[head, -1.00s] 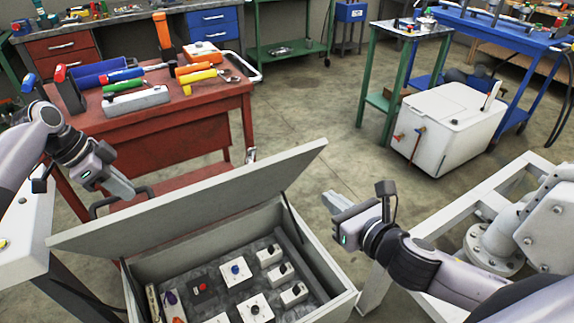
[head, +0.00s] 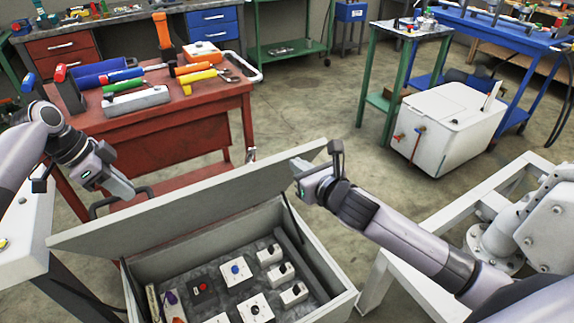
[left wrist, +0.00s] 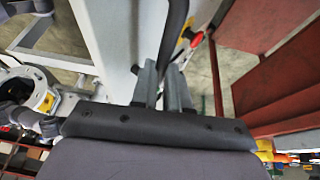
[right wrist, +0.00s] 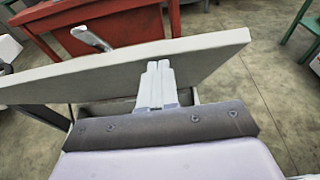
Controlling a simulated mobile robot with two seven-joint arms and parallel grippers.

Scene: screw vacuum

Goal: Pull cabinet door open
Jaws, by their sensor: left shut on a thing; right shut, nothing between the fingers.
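The grey cabinet door (head: 215,195) is a lid hinged over the cabinet (head: 345,303), tilted partly open. Its dark handle (head: 143,191) is on the outer face, and a dark bar of it also shows in the left wrist view (left wrist: 176,28). My left gripper (head: 130,194) is shut on the handle, with its fingers around the bar in the left wrist view. My right gripper (head: 297,165) is shut and empty at the door's right end. In the right wrist view its closed fingers (right wrist: 159,68) overlap the door's inner face (right wrist: 105,82); contact is unclear.
Switch boxes (head: 235,270) sit inside the cabinet. A red tool table (head: 190,120) stands behind the door. A white frame (head: 440,225) is at the right, close to my right arm. Open floor (head: 310,110) lies behind the cabinet.

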